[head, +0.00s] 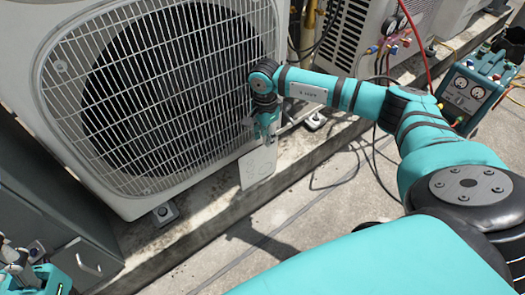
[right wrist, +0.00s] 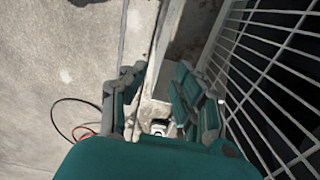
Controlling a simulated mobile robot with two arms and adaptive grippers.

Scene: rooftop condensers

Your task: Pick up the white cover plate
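The white cover plate (head: 258,168) stands nearly upright against the concrete ledge, in front of the big condenser's lower right corner. It has faint round marks on its face. My right gripper (head: 266,136) points down at the plate's top edge in the head view. Its fingers (right wrist: 158,100) stand apart in the right wrist view, with a pale patch between them. I cannot tell whether that patch is the plate or whether the fingers touch it. Parts of my left gripper (head: 30,272) show at the lower left corner, cut off by the frame.
The large condenser (head: 40,60) with its wire fan grille stands close beside my right gripper. A concrete ledge (head: 205,205) runs under it. A grey box with a handle (head: 85,262) is at lower left. A teal machine with gauges (head: 470,92) and hoses stand at right.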

